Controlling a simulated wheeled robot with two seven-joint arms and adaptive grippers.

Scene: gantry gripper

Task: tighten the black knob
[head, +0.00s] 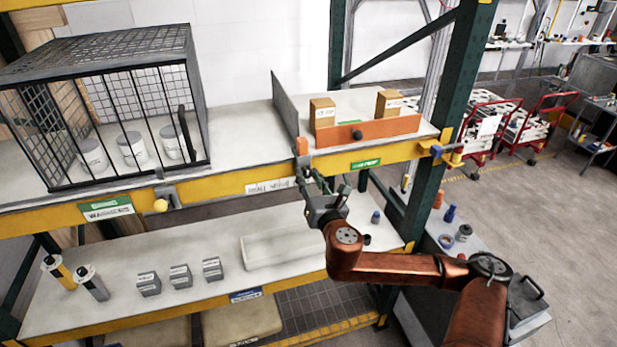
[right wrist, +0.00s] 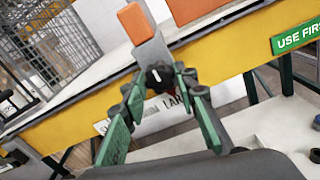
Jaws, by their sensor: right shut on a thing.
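The black knob (right wrist: 159,76), with a white line on its face, sits on a grey bracket (right wrist: 150,50) at the yellow shelf beam. The bracket has an orange upper end (right wrist: 137,22). My right gripper (right wrist: 160,84) is shut on the knob, its green-padded fingers on either side of it. In the head view my right gripper (head: 316,182) is at the beam's front, below the orange bracket end (head: 301,146), and hides the knob there. My left gripper is not in view.
A wire cage (head: 110,100) with white tubs stands on the upper shelf at left. An orange bar (head: 368,131) with a dark round piece fronts two cardboard boxes at right. A yellow-knobbed clamp (head: 165,198) is on the beam. The lower shelf holds a white tray (head: 285,248).

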